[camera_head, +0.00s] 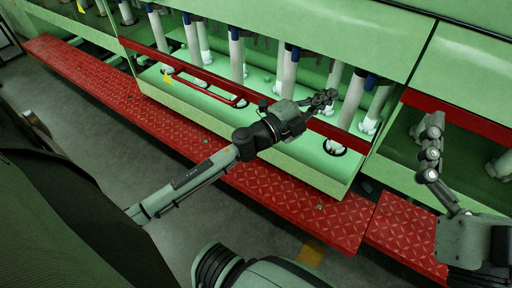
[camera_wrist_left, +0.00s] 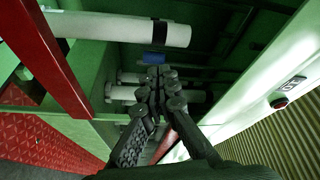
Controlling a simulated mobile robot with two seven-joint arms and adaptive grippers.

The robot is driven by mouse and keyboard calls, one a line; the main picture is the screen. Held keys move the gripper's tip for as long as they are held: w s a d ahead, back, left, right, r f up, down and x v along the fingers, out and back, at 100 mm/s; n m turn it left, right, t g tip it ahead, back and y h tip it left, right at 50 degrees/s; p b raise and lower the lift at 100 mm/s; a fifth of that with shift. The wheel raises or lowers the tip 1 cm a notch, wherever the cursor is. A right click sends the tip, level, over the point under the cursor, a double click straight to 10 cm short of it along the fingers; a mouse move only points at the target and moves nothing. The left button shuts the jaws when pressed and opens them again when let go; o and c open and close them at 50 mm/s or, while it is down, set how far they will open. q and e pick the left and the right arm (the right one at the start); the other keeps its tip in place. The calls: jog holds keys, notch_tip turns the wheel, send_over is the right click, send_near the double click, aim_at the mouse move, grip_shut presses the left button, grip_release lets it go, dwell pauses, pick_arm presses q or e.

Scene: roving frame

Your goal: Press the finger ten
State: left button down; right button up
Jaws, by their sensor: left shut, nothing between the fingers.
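My left gripper (camera_head: 324,99) is shut and empty, held over the red rail into the open front of a green machine. It also shows in the left wrist view (camera_wrist_left: 160,76), with its fingertips together near a blue band (camera_wrist_left: 154,58) and pale rods. Several upright white rods stand in a row in the machine, among them one (camera_head: 289,72) left of the gripper and one (camera_head: 351,100) just right of it. I cannot tell which is finger ten, or whether the gripper touches a rod. My right gripper (camera_head: 431,128) is at the right; its finger state is unclear.
A red rail (camera_head: 340,134) crosses the machine's front, with a red handle loop (camera_head: 205,87) at its left. A red tread-plate step (camera_head: 290,205) runs along the base. A dark red button (camera_wrist_left: 279,103) sits on a pale panel. Grey floor lies in front.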

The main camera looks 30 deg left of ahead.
pick_arm(q)
jog(key=s+a+f+n+g+y, duration=0.2)
jog(key=s+a+f+n+y, duration=0.1)
jog(key=f, duration=0.3)
jog(key=s+a+f+n+g+y+p, duration=0.1)
jog(key=s+a+f+n+g+y, duration=0.1)
jog(key=s+a+f+n+y, duration=0.2)
jog(key=s+a+f+n+g+y, duration=0.2)
jog(key=a+f+n, duration=0.4)
jog(key=f, duration=0.3)
jog(key=shift+s+a+n+g+y, duration=0.3)
jog(key=shift+s+n+y, duration=0.1)
jog(key=shift+s+y, duration=0.4)
jog(key=shift+d, duration=0.1)
